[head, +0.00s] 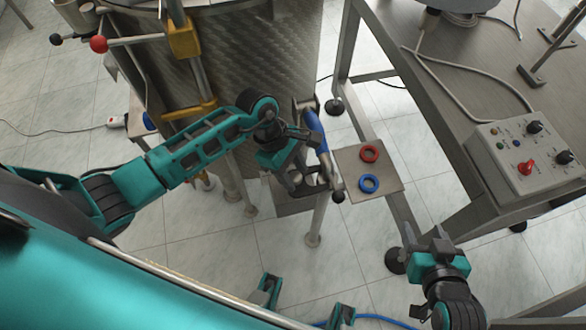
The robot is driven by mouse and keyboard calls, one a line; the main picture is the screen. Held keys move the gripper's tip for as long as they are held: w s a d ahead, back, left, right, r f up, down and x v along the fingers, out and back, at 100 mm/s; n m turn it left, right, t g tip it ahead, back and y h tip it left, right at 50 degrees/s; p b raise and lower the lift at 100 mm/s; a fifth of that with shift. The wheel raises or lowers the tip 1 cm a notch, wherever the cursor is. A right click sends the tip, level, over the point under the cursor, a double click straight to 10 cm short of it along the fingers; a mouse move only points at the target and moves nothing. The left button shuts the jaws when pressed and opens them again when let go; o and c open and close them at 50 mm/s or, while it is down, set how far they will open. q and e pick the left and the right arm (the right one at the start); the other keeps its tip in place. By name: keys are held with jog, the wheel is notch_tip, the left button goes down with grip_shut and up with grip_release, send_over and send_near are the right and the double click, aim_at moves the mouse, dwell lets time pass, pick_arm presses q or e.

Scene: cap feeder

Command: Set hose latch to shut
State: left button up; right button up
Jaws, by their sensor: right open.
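A blue-handled metal lever (316,128), which looks like the hose latch, stands at the right side of the steel tank, with a metal part running down from it. My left gripper (312,180) is right beside its lower part, overlapping it in the picture. Whether the fingers touch or grip the lever is hidden. My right gripper (432,238) is open and empty, well to the right and lower in the picture, apart from the lever.
The steel tank (240,75) fills the upper middle. A small plate (390,186) right of the lever carries a red ring (369,154) and a blue ring (369,184). A metal table (470,90) with a control box (530,150) stands at the right.

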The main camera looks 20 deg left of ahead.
aim_at(305, 181)
pick_arm(q)
grip_shut()
dwell(0.3)
jog(key=shift+w+d+f+b, duration=0.1)
jog(key=shift+w+d+b, duration=0.55)
jog(key=shift+d+b, duration=0.15)
jog(key=shift+w+d, duration=0.2)
jog(key=shift+d, duration=0.3)
pick_arm(e)
jog(key=shift+w+a+f+y, duration=0.25)
jog(key=shift+w+a+y, duration=0.05)
jog(key=shift+a, duration=0.2)
pick_arm(q)
jog(key=shift+c, duration=0.8)
grip_release()
jog(key=o, duration=0.4)
pick_arm(e)
jog(key=shift+d+f, duration=0.1)
jog(key=shift+d, duration=0.1)
pick_arm(q)
jog(key=shift+r, duration=0.2)
